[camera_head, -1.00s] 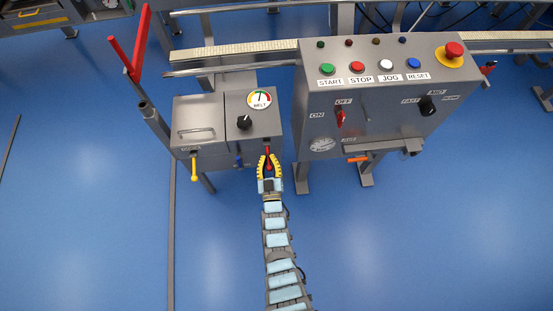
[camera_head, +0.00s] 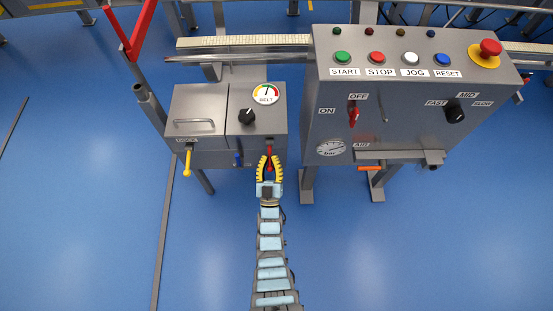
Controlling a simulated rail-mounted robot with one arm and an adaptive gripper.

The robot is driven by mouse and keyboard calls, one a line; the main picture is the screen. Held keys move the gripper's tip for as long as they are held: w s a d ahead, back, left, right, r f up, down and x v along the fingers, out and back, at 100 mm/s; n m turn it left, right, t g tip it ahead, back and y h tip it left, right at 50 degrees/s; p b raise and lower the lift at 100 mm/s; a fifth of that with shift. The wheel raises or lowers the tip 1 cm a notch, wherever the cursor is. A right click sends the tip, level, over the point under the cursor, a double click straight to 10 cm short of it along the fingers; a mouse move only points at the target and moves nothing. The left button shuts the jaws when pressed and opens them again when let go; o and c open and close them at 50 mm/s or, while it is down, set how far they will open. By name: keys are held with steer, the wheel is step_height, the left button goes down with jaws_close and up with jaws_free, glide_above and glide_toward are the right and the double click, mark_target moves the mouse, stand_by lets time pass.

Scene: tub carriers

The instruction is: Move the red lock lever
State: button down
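A slim red lever (camera_head: 269,152) hangs at the lower right front edge of the grey belt box (camera_head: 211,107). My gripper (camera_head: 269,160) has its yellow fingers on either side of this lever, just below the box. The lever's lower part is between the fingers. I cannot tell whether the fingers press on it or stand apart from it. No readable label shows at this lever; any label there is hidden or too small.
A yellow lever (camera_head: 187,163) and a short blue lever (camera_head: 238,159) hang left of the gripper. A red V-shaped handle (camera_head: 139,35) stands on a post at left. The large control panel (camera_head: 400,115) with an orange-handled lever (camera_head: 370,168) is at right. Open blue floor lies below.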

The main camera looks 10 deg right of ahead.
steer(key=shift+f, duration=0.2)
steer(key=c, duration=1.1)
jaws_free()
steer(key=shift+r, duration=0.1)
steer(key=v, duration=0.7)
steer(key=shift+s, duration=0.25)
